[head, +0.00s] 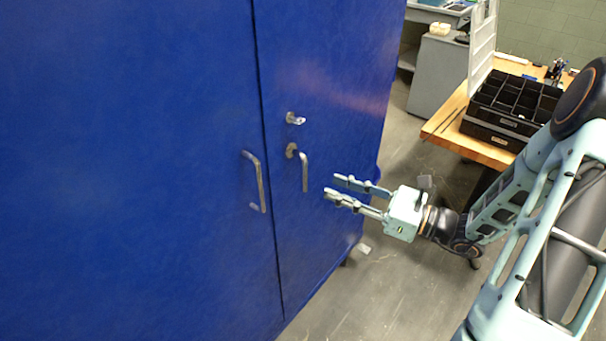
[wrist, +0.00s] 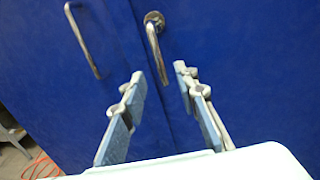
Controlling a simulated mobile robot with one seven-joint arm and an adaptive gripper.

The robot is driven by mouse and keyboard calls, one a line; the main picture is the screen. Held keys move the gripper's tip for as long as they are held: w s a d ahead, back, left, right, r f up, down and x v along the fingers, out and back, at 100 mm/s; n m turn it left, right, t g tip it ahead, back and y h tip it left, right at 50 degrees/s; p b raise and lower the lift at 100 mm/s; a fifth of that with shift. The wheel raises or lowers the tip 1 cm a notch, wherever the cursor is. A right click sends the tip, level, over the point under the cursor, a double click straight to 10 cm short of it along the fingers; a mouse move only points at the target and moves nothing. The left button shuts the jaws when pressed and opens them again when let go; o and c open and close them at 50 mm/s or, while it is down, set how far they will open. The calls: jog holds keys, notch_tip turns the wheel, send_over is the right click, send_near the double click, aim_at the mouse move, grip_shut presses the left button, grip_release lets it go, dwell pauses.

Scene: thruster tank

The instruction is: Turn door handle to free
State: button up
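A blue cabinet with two doors (head: 150,150) fills the left of the head view. The door handle (head: 304,172) is a metal lever on a round rose on the right door, and it hangs down. It also shows in the wrist view (wrist: 154,45), at the top middle. My gripper (head: 330,187) is open and empty, just right of the lever in the head view. In the wrist view the lever's lower end lies between the two fingers in the picture, beyond their tips; no contact shows.
A fixed bar handle (head: 262,185) is on the left door. A key lock (head: 295,119) sits above the lever. A wooden workbench (head: 447,127) with a black compartment box (head: 500,125) stands at right. Grey floor is open between cabinet and bench.

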aim_at(305, 192)
jog(key=x, duration=0.9)
jog(key=shift+c, duration=0.5)
grip_shut()
